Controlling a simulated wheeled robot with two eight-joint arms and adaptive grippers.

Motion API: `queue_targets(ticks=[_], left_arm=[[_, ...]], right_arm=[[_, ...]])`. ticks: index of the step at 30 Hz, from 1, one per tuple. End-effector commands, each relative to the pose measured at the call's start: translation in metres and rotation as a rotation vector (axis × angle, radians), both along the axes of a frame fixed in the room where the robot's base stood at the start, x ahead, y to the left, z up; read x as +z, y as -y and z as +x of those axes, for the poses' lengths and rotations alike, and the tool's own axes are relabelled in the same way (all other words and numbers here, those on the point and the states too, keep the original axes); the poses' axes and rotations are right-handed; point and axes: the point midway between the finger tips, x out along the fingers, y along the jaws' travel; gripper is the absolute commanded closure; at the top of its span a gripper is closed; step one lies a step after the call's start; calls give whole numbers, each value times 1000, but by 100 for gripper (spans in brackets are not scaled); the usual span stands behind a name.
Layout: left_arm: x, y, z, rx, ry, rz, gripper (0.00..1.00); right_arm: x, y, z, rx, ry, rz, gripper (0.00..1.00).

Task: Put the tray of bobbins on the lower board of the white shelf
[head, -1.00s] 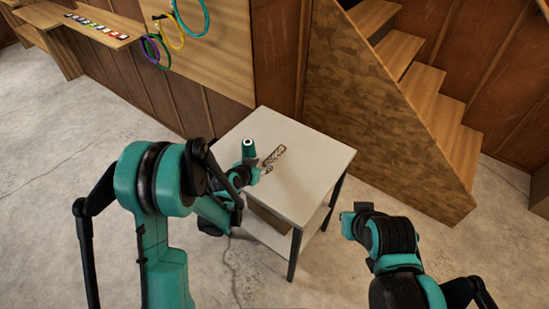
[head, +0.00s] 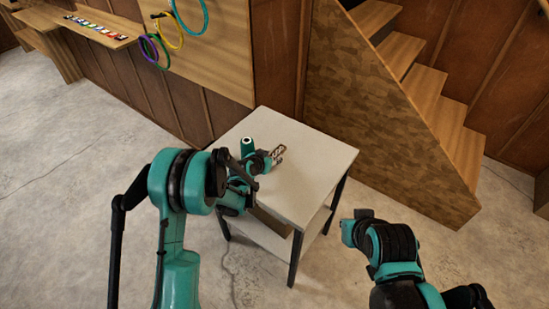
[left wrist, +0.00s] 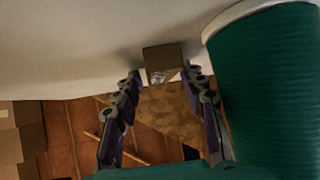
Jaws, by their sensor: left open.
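The white shelf (head: 312,178) is a low stand with dark legs. Its lower board (head: 258,236) shows in part under the top. My left gripper (head: 277,155) is open low over the top, beside a green thread cone (head: 247,146). In the left wrist view the open fingers (left wrist: 163,85) stand either side of a small brown block-like thing (left wrist: 163,60), and the cone (left wrist: 265,85) fills the right side. I cannot tell whether the fingers touch it. Several small coloured pieces (head: 96,28), perhaps the bobbins, lie in a row on the wall ledge. My right gripper is not visible.
A brown boxy thing (head: 270,224) shows under the shelf top. Wooden stairs (head: 445,120) rise behind at the right. Coloured hoops (head: 170,30) hang on a wall board. My right arm (head: 395,245) is right of the shelf. Floor at the left is clear.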

Motion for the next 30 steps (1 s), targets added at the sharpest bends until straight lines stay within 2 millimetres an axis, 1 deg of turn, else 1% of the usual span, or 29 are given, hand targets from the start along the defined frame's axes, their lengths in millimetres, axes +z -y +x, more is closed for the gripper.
queue_targets(ticks=[1, 2, 3, 5, 6, 10, 11, 16, 20, 23, 27, 28, 30], left_arm=[[1, 0, 0, 0, 0, 0, 59], [1, 0, 0, 0, 0, 0, 61], [1, 0, 0, 0, 0, 0, 72], [1, 0, 0, 0, 0, 0, 88], [1, 0, 0, 0, 0, 0, 92], [1, 0, -1, 0, 0, 0, 93], [1, 0, -1, 0, 0, 0, 96], [1, 0, -1, 0, 0, 0, 96], [8, 0, -1, 0, 0, 0, 96], [20, 0, -1, 0, 0, 0, 96], [46, 0, -1, -1, 0, -1, 96], [50, 3, -5, -2, 0, 0, 96], [58, 11, -21, -4, 0, -1, 96]], right_arm=[[1, 0, 0, 0, 0, 0, 100], [1, 0, 0, 0, 0, 0, 100], [1, 0, 0, 0, 0, 0, 100], [1, 0, 0, 0, 0, 0, 100], [1, 0, 0, 0, 0, 0, 100], [1, 0, 0, 0, 0, 0, 100], [1, 0, 0, 0, 0, 0, 100], [1, 0, 0, 0, 0, 0, 100], [5, 0, 0, 0, 0, 0, 100], [11, 0, 0, 0, 0, 0, 100], [25, 0, 0, 0, 0, 0, 100], [27, 0, 0, 0, 0, 0, 100], [31, 0, 0, 0, 0, 0, 100]])
